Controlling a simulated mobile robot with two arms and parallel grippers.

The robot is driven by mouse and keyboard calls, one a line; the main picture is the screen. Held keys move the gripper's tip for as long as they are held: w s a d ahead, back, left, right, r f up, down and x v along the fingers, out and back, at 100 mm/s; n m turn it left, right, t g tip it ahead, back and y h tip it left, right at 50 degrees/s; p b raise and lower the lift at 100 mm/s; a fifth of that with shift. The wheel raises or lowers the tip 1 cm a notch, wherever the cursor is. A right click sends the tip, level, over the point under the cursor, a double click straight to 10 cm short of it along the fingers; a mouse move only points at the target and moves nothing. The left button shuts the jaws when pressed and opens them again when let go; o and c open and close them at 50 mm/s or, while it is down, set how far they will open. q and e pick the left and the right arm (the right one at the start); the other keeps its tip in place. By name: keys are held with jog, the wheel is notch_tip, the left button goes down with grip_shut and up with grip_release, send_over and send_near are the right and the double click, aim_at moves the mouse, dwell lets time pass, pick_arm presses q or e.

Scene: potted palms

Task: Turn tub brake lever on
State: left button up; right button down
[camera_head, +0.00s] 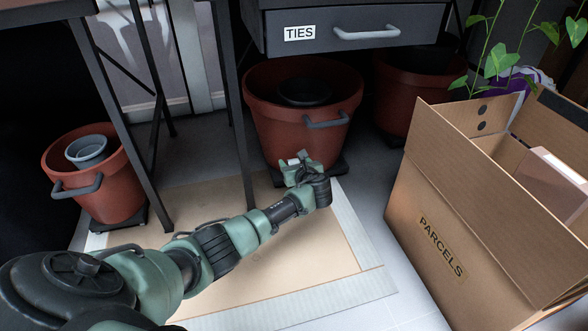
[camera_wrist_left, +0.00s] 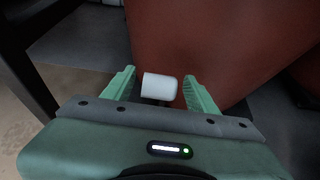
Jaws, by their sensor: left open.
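The large red-brown tub (camera_head: 290,132) stands on a dark low base (camera_head: 338,170) under the drawer. It also fills the upper part of the left wrist view (camera_wrist_left: 230,45). A white, rounded brake lever (camera_wrist_left: 159,87) sticks out low in front of the tub. My left gripper (camera_head: 294,163) is low at the tub's front. It is open, with one green finger on each side of the lever in the left wrist view (camera_wrist_left: 159,77). Whether a finger touches the lever I cannot tell. The lever's mount is hidden. My right gripper is not in view.
A grey drawer (camera_head: 358,32) labelled TIES hangs above the tub. A smaller red tub (camera_head: 110,190) stands at left by dark table legs. A PARCELS carton (camera_head: 455,215) stands at right. A tan mat (camera_head: 300,270) lies under my arm.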

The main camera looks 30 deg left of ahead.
pick_arm(q)
jog(key=shift+a, duration=0.1)
grip_shut()
dwell(1.4)
